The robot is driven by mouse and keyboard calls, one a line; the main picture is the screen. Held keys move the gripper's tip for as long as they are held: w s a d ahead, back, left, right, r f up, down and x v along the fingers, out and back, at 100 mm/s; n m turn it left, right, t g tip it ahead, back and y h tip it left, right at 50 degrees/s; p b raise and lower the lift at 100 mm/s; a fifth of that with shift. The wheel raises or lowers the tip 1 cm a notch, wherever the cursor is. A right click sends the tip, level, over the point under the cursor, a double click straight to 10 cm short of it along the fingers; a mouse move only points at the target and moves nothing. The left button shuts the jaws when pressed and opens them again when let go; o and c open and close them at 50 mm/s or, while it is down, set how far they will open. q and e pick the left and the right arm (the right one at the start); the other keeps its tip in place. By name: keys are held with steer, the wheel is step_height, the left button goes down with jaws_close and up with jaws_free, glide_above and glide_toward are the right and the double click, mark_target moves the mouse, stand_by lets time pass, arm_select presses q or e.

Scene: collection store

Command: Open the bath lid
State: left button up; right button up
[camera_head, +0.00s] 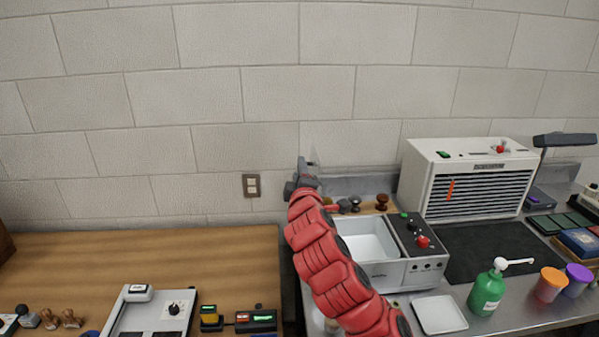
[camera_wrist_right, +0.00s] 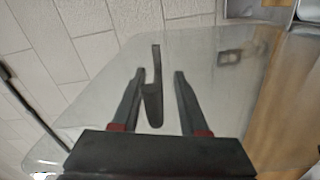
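The bath (camera_head: 437,268) is a white box on the steel counter, with a dark control panel on its right; its pale inside is visible from above. The lid is a clear panel (camera_wrist_right: 95,110) with a dark handle (camera_wrist_right: 154,95), filling much of the right wrist view; in the head view only a faint clear edge (camera_head: 315,157) shows near my gripper. My right gripper (camera_head: 303,172) is above and behind the bath's left side. In the wrist view its fingers (camera_wrist_right: 160,73) are apart, with the handle between them, nearer the left finger. My left gripper is out of view.
A white louvred unit (camera_head: 470,180) stands right of the bath. A green pump bottle (camera_head: 487,292), a white tray (camera_head: 440,314) and orange (camera_head: 549,284) and purple (camera_head: 577,279) cups are in front. The wooden table (camera_head: 150,258) is clear at its back. A block wall stands behind.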

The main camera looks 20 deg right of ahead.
steer(key=shift+s, duration=0.15)
steer(key=b+v, duration=0.1)
steer(key=v, duration=0.4)
steer(key=shift+s+a+b, duration=0.1)
steer(key=shift+s+b, duration=0.05)
steer(key=shift+b, duration=0.2)
steer(key=b+v, duration=1.1)
steer(key=b, duration=0.9)
steer(key=shift+s, duration=0.4)
steer(key=shift+a, duration=0.2)
